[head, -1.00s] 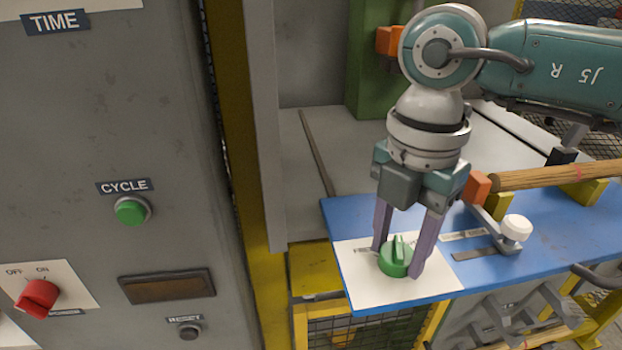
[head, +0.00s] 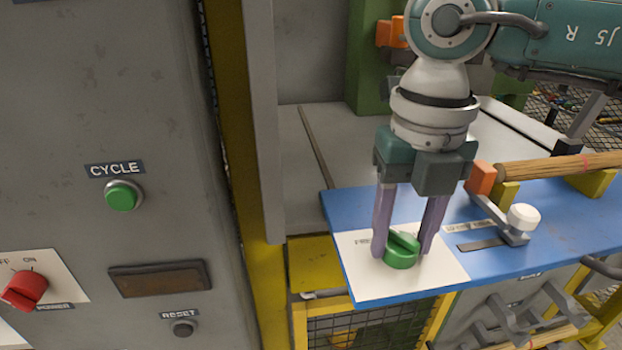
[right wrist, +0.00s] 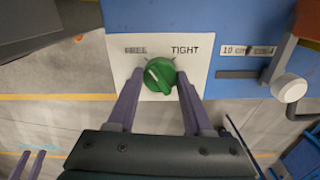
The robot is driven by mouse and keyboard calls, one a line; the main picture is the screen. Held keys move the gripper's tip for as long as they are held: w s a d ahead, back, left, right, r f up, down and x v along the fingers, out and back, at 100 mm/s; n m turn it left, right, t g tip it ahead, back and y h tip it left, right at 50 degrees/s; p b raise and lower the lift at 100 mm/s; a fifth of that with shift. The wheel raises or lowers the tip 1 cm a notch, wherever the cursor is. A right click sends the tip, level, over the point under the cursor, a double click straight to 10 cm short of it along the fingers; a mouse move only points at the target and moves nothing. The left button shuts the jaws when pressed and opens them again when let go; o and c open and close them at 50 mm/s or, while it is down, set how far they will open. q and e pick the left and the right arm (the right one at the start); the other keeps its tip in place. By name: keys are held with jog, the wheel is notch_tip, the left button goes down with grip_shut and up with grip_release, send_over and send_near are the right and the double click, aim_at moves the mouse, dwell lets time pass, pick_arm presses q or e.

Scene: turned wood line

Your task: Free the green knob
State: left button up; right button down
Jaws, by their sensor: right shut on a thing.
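The round green knob (head: 402,252) sits on a white plate (head: 365,283) at the left end of the blue board. My right gripper (head: 403,248) reaches down from above and is shut on the knob, one purple finger on each side. In the right wrist view the knob (right wrist: 159,75) lies between the fingertips. Its raised bar slants up and left, towards the blurred FREE label (right wrist: 135,50); the TIGHT label (right wrist: 185,50) is at the upper right. Two purple fingers of my left gripper (right wrist: 28,165) show apart at the lower left of that view, empty.
A white-capped lever (head: 523,217) stands right of the plate on the blue board (head: 590,222). A wooden rod (head: 555,168) lies behind it in yellow supports. A grey panel with a green CYCLE button (head: 123,195) and red switch (head: 25,290) fills the left.

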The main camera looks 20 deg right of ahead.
aim_at(403, 235)
jog(key=shift+n+b, duration=0.35)
jog(key=shift+n, duration=0.95)
jog(key=shift+c, duration=1.5)
grip_release()
notch_tip(403, 235, up, 9)
jog(key=shift+r, duration=0.5)
